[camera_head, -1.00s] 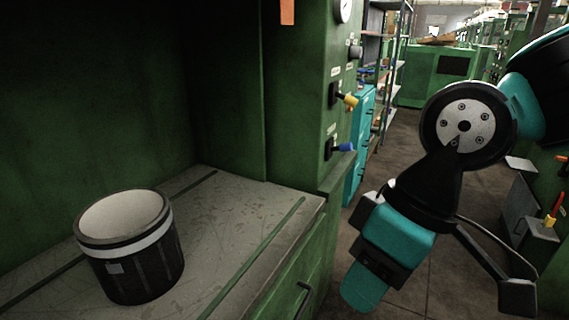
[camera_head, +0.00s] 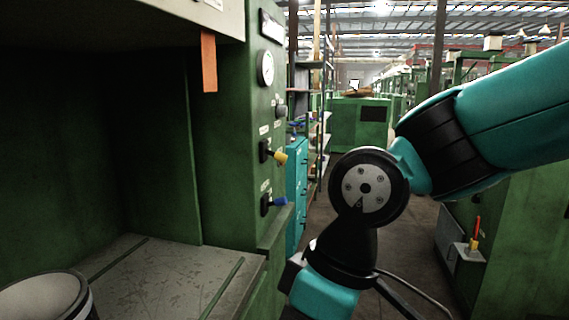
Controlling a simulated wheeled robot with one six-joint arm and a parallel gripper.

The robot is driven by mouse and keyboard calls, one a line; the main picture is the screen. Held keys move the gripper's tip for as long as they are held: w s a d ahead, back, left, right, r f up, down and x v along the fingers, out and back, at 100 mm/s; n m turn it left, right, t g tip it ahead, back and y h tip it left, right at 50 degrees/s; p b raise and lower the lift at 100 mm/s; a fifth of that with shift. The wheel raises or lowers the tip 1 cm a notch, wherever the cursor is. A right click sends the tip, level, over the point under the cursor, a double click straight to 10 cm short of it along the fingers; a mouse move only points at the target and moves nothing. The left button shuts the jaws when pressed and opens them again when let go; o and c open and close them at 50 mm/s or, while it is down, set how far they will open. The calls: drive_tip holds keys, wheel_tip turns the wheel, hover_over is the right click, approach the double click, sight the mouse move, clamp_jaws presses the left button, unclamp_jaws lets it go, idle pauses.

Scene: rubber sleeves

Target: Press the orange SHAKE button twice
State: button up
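No orange button marked SHAKE can be made out in this view. The green machine's front panel (camera_head: 250,120) carries a yellow-tipped lever (camera_head: 278,156), a blue-tipped lever (camera_head: 276,202), a dark knob (camera_head: 281,111) and a round gauge (camera_head: 265,69). Its small labels are too small to read. An orange strip (camera_head: 209,62) hangs at the machine's upper edge. My arm comes in from the right and bends down at a black joint, to the right of the panel and apart from it. My gripper's fingertips are below the picture's bottom edge.
A black-and-white round container (camera_head: 45,300) stands on the machine's grey bed (camera_head: 170,275), cut off at lower left. Teal drawers (camera_head: 296,185) and shelves stand beyond the panel. A green machine with a small orange-handled control (camera_head: 476,228) stands at right. An aisle floor lies between.

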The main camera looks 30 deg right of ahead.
clamp_jaws()
idle(1.5)
